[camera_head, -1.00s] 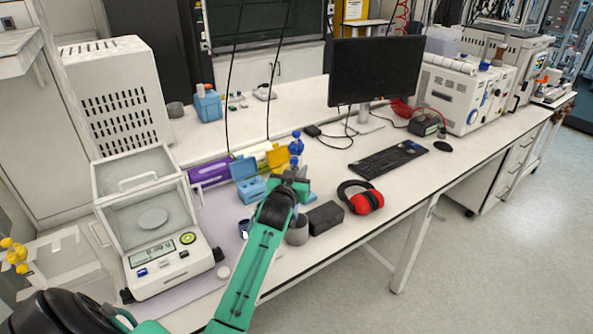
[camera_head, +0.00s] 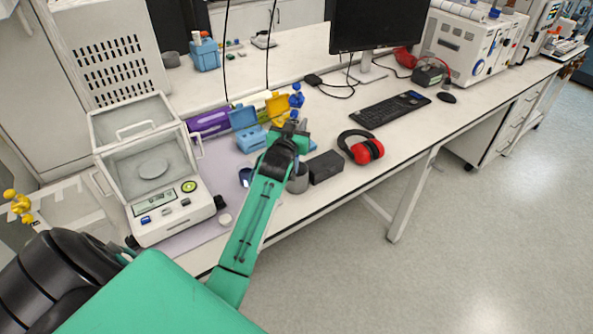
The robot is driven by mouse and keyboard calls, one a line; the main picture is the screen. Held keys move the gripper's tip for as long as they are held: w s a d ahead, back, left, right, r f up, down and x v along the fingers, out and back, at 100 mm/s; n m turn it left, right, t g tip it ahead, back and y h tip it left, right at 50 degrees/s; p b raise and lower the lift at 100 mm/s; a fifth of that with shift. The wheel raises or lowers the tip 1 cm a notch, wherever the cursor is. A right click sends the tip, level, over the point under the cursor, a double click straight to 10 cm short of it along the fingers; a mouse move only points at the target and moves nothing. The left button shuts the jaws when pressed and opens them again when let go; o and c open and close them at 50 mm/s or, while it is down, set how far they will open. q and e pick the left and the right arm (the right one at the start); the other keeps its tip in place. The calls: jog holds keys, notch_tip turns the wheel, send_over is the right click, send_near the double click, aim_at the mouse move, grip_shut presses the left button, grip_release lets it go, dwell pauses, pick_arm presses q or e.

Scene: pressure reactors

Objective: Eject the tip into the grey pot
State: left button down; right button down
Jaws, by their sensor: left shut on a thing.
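My left gripper (camera_head: 295,130) is above the bench, seen from behind its green arm, and is shut on what looks like a blue-topped pipette. The pipette's blue top (camera_head: 296,98) shows just beyond the gripper; its lower part and any tip are hidden by the gripper and wrist. The grey pot (camera_head: 299,181) stands on the bench just nearer than the gripper, partly covered by my forearm on its left. I cannot tell whether the pipette is over the pot. My right gripper is out of view.
A black block (camera_head: 326,167) stands right of the pot, with red ear defenders (camera_head: 362,148) beyond. An open blue box (camera_head: 246,130), a yellow box (camera_head: 278,107) and a purple item (camera_head: 209,122) are behind. A balance (camera_head: 165,210) stands left. The bench's front edge is close.

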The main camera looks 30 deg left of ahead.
aim_at(295, 107)
pick_arm(q)
notch_tip(295, 107, up, 7)
jog(key=p, duration=0.5)
jog(key=shift+f, duration=0.1)
